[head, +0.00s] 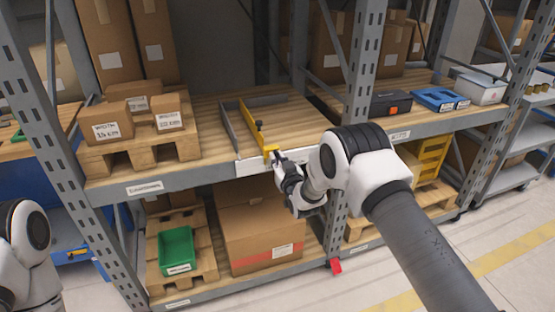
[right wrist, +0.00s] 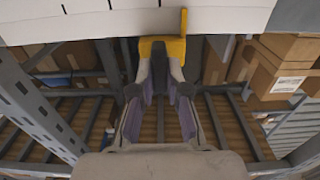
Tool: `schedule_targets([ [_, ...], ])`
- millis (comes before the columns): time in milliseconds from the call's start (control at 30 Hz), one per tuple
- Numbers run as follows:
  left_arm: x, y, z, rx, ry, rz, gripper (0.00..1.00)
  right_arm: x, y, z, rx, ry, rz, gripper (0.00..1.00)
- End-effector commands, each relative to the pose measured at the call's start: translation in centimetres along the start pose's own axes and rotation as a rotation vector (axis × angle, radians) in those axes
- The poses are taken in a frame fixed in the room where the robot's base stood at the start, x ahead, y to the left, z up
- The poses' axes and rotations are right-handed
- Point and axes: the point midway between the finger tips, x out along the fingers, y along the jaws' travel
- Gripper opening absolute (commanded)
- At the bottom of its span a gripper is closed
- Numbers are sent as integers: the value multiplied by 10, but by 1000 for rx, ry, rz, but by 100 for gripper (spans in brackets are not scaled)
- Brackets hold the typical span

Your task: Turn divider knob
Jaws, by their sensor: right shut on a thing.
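The yellow divider (head: 256,133) stands on the wooden shelf deck, with grey rails on its left and back. A small yellow tab rises beside the knob against the white front strip. My left arm shows at the left edge, but its gripper is out of view.
Cartons on a pallet (head: 130,150) stand left of the divider. A black case (head: 390,102) and a blue tray (head: 438,98) lie to the right. A rack upright (head: 362,60) is close to my right arm. Below are a green bin (head: 176,249) and a large carton (head: 255,228).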

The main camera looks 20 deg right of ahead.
Motion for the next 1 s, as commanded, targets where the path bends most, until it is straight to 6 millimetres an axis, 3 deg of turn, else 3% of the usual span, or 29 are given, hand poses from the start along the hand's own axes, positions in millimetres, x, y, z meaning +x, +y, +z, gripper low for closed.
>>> schedule_targets([
  [467,14,0,0,0,0,0,40,0,-1,3,-154,1,0,0],
  [1000,46,0,0,0,0,0,40,0,-3,5,-641,-1,0,0],
])
